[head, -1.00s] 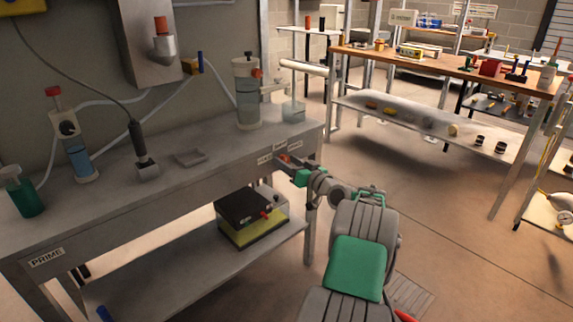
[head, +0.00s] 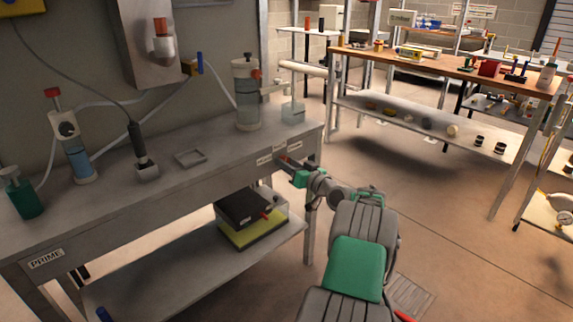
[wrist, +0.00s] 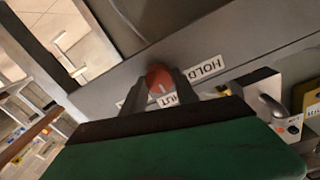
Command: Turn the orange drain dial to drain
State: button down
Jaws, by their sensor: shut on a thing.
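The orange drain dial (wrist: 158,79) is on the front edge of the grey bench (head: 215,184), near its right end. In the wrist view it sits between the two fingers of my gripper (wrist: 167,92), which is shut on it. A label reading HOLD (wrist: 205,69) is beside the dial, and another label ending in UT (wrist: 168,101) is partly hidden by the fingers. In the head view my gripper (head: 286,164) reaches the bench front, and the dial is mostly hidden by it.
A black-topped box with a yellow base (head: 252,218) stands on the lower shelf below my gripper. A clear cylinder (head: 247,95) and a small beaker (head: 293,111) stand on the bench above. The floor to the right is open.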

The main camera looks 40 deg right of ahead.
jog(key=m+p, duration=0.3)
jog(key=m, duration=0.2)
jog(key=shift+d+r+m, duration=0.1)
jog(key=shift+r+m, duration=0.05)
jog(key=shift+m, duration=0.25)
jog(key=m+p, duration=0.2)
jog(key=m, duration=0.1)
jog(key=shift+m+p, duration=0.7)
jog(key=shift+m, duration=0.6)
jog(key=c, duration=0.9)
grip_release()
jog(key=shift+f, duration=0.2)
jog(key=shift+c, duration=0.2)
